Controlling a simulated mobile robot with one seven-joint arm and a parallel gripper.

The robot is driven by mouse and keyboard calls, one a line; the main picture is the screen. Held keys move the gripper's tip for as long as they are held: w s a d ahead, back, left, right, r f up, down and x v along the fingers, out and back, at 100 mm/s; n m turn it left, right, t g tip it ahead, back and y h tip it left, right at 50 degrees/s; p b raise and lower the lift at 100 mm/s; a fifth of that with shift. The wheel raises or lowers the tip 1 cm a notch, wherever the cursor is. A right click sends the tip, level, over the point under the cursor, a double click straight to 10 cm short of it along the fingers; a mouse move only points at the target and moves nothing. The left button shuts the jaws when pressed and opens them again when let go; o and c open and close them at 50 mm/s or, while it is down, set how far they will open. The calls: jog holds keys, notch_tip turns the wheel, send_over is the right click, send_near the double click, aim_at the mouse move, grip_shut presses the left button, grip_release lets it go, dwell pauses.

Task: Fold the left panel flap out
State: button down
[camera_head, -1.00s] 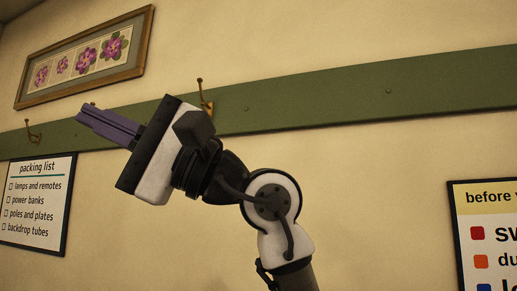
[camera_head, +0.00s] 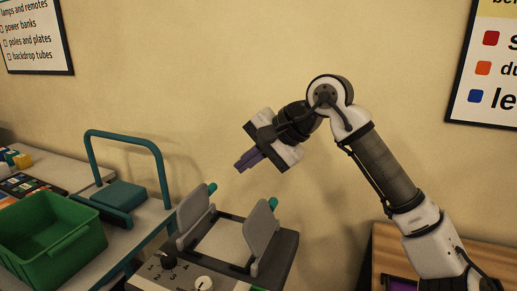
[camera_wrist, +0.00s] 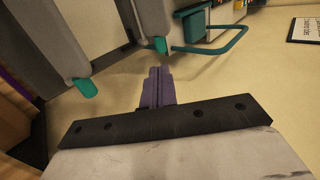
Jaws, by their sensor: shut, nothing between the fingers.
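A grey device (camera_head: 275,262) stands at the lower middle of the head view. Its left panel flap (camera_head: 193,210) and right panel flap (camera_head: 261,228) both stand up from its top, each with a teal tab at its upper end. A pale flat area lies between them. My gripper (camera_head: 243,165) is shut and empty, above and behind the two flaps, and appears apart from both. In the wrist view, the purple fingers (camera_wrist: 158,75) are together, and the two teal tabs (camera_wrist: 160,45) (camera_wrist: 84,88) show beyond and to the left.
A wooden surface (camera_head: 400,245) is at right. Wall posters hang behind.

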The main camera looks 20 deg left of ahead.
aim_at(215, 187)
jog(key=p+x, duration=0.1)
jog(key=x, duration=0.7)
jog(key=shift+a+r+h+p, duration=0.2)
jog(key=shift+a+h+p, duration=0.2)
jog(key=shift+h+p, duration=0.25)
jog(key=shift+a+r+h, duration=0.15)
jog(key=shift+a+h, duration=0.55)
jog(key=shift+h, duration=0.35)
jog(key=shift+s+a+p, duration=0.1)
jog(key=shift+a+p, duration=0.45)
jog(key=shift+a, duration=0.65)
jog(key=shift+a+h+p, duration=0.25)
jog(key=shift+h+p, duration=0.1)
jog(key=shift+h, duration=0.25)
jog(key=shift+s+a+f+p, duration=0.1)
jog(key=shift+a+f+p, duration=0.35)
jog(key=shift+a, duration=0.15)
jog(key=shift+a+f+h, duration=0.2)
jog(key=shift+a+h, duration=0.25)
jog(key=shift+h, duration=0.55)
jog(key=shift+a+f+p, duration=0.35)
jog(key=shift+a+f, duration=0.3)
jog(key=shift+f, duration=0.2)
